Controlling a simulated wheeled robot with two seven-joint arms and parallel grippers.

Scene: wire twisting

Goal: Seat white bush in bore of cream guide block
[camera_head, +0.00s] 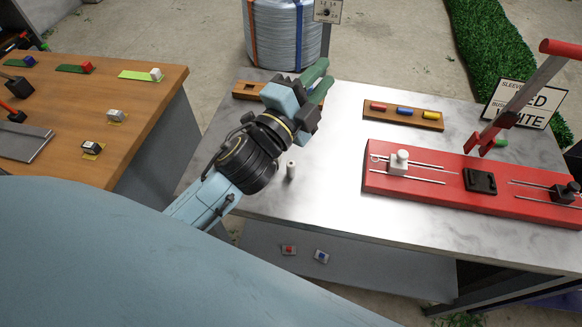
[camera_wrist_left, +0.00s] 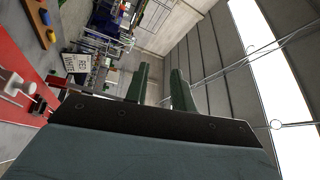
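A small white cylinder (camera_head: 291,170), which looks like the white bush, stands upright on the grey table, just below my left forearm. A pale block with a rounded top (camera_head: 399,164) sits at the left of the red fixture (camera_head: 430,186); it looks like the cream guide block, and its bore cannot be made out. My left gripper (camera_head: 320,81) has green fingers and is raised over the back of the table, apart from both. In the left wrist view its fingers (camera_wrist_left: 160,86) are apart with nothing between them. My right gripper is not in view.
The fixture also holds a dark block (camera_head: 564,193) and a red-handled lever (camera_head: 521,98). A wooden tray (camera_head: 436,122) holds red, blue and yellow pieces. A wooden holder (camera_head: 243,90) is partly behind my gripper. A sign (camera_head: 527,104) stands at the right. The table's middle is clear.

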